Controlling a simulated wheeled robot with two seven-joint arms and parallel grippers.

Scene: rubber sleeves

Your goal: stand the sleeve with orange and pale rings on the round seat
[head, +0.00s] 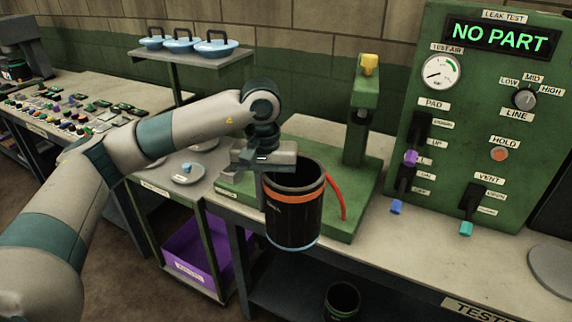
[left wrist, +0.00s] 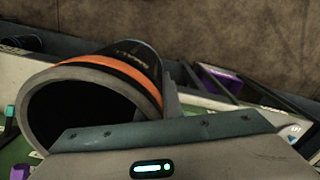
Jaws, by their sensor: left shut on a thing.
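The black sleeve (head: 294,220) has an orange ring near its open top and a pale ring at its bottom edge. My left gripper (head: 270,168) is shut on its upper wall, at the left side in the head view. The sleeve is about upright and looks held in the air, over the front edge of the green fixture base (head: 362,190). In the left wrist view the sleeve's open mouth and orange ring (left wrist: 140,72) show beyond the gripper body. I cannot make out the round seat; the sleeve and gripper cover part of the base. My right gripper is out of view.
A green post (head: 362,120) with a yellow top rises behind the base. A red tube (head: 336,198) curves beside the sleeve. The leak test panel (head: 480,120) reads NO PART. Another dark sleeve (head: 341,303) stands below the bench. A purple bin (head: 188,255) is lower left.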

